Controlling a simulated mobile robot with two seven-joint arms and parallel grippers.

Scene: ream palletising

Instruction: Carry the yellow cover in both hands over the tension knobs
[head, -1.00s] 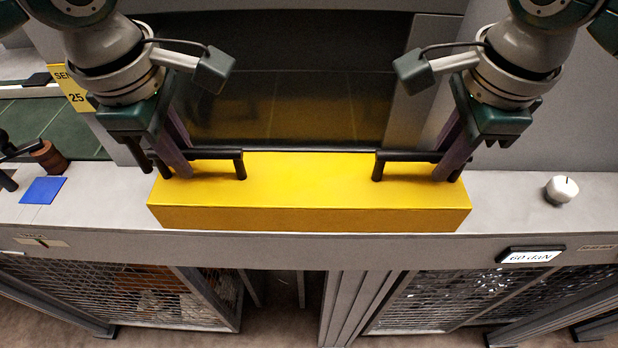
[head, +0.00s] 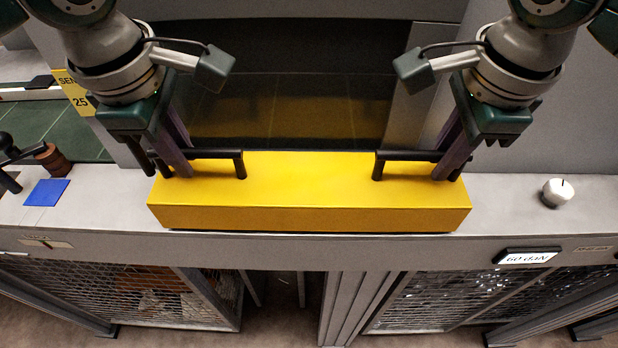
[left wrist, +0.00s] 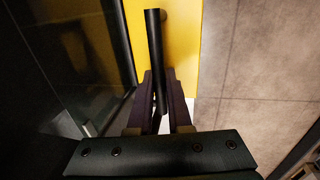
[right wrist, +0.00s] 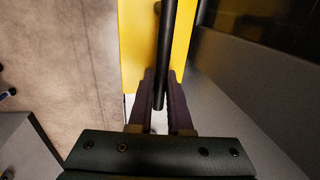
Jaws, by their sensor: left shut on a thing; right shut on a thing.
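The yellow cover (head: 310,190) is a long box-like shape, level, over the grey ledge in the head view. A thin dark shadow shows along its lower front edge, so it appears slightly above the ledge. My left gripper (head: 185,172) is shut on the black handle at the cover's left end, which also shows in the left wrist view (left wrist: 155,60). My right gripper (head: 440,172) is shut on the handle at its right end, also seen in the right wrist view (right wrist: 165,60). Anything under the cover is hidden.
The grey ledge (head: 510,210) is clear between the cover and the white knob. A blue square (head: 46,192) and a brown knob (head: 52,157) are at left. A "60 daN" display (head: 527,258) is on the front face. Mesh panels (head: 440,298) are below.

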